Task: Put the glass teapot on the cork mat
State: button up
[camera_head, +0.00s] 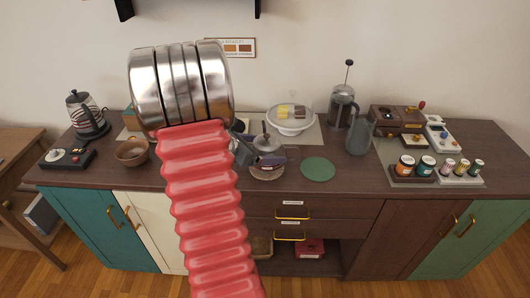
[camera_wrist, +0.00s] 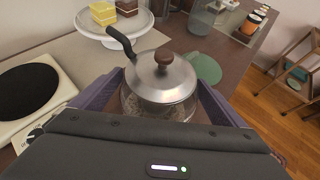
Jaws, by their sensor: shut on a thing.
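The glass teapot (camera_wrist: 160,82) has a clear body, a metal lid with a brown knob and a dark handle. It also shows in the head view (camera_head: 266,142). My gripper (camera_wrist: 155,105) is shut on its body, with one purple finger on each side; in the head view it is partly hidden by my arm. A round brown mat (camera_head: 267,174), which looks like the cork mat, lies directly below the teapot. I cannot tell whether the teapot touches it. In the wrist view the teapot and gripper hide this mat.
A green round mat (camera_head: 318,169) lies to the right. A cake stand (camera_head: 291,119) and a French press (camera_head: 341,106) stand behind, with a grey jug (camera_head: 360,137) farther right. A hot plate (camera_wrist: 28,90) is left of the teapot in the wrist view. The counter's front edge is close.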

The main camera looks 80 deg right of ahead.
jog(key=shift+f, duration=0.1)
jog(key=o, duration=1)
jog(key=shift+o, duration=0.2)
jog(key=shift+w, duration=0.1)
jog(key=v, duration=1.2)
jog(key=shift+a, duration=0.1)
